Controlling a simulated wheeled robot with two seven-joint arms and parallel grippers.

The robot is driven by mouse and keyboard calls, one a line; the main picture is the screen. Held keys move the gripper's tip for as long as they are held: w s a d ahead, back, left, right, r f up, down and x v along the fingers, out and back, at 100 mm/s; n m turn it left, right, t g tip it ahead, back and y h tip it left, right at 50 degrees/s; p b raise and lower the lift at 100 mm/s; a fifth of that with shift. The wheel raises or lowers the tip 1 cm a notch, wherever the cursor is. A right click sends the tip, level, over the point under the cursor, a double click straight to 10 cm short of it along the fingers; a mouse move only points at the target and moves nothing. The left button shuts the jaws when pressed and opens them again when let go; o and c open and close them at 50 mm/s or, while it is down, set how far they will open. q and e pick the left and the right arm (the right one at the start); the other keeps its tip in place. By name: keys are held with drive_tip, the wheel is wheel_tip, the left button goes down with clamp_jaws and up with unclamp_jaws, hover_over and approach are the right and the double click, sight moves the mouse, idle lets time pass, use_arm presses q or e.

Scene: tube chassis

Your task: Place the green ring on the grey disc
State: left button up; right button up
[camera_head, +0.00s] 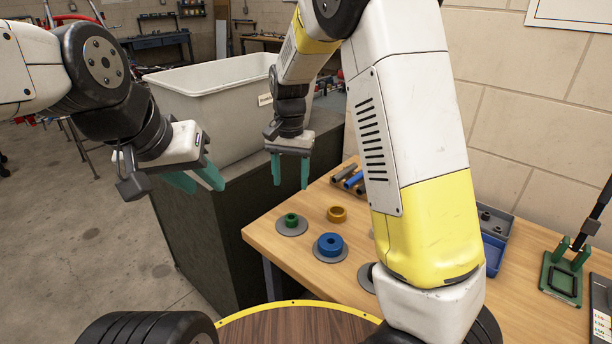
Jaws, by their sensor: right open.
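A small green ring (291,219) appears to sit on a grey disc (291,232) near the left edge of the wooden table. A blue ring (330,243) sits on a second grey disc (330,258). Another grey disc (367,280) is partly hidden behind my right arm. My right gripper (290,186) is open and empty, with its fingers pointing down above and behind the green ring. My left gripper (200,184) is open and empty, out to the left of the table, in front of the dark cabinet.
A brass-coloured ring (337,214) lies on the wooden table (300,270). Several rods (347,175) lie at the back. A blue tray (492,255) and a green stand (561,279) are at the right. A pale bin (215,85) stands on the dark cabinet (215,240).

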drive_tip(key=s+d+r+n+t+y, duration=0.2)
drive_tip(key=s+d+r+t+y, duration=0.1)
drive_tip(key=s+d+r, duration=0.7)
drive_tip(key=s+d+r+n+t+h, duration=0.1)
drive_tip(key=s+d+r+n+t, duration=0.1)
drive_tip(key=s, duration=1)
wheel_tip(320, 180, up, 2)
drive_tip(key=shift+s+d+r+t, duration=0.2)
drive_tip(key=shift+d+t, duration=0.4)
drive_tip(key=shift+d, duration=0.3)
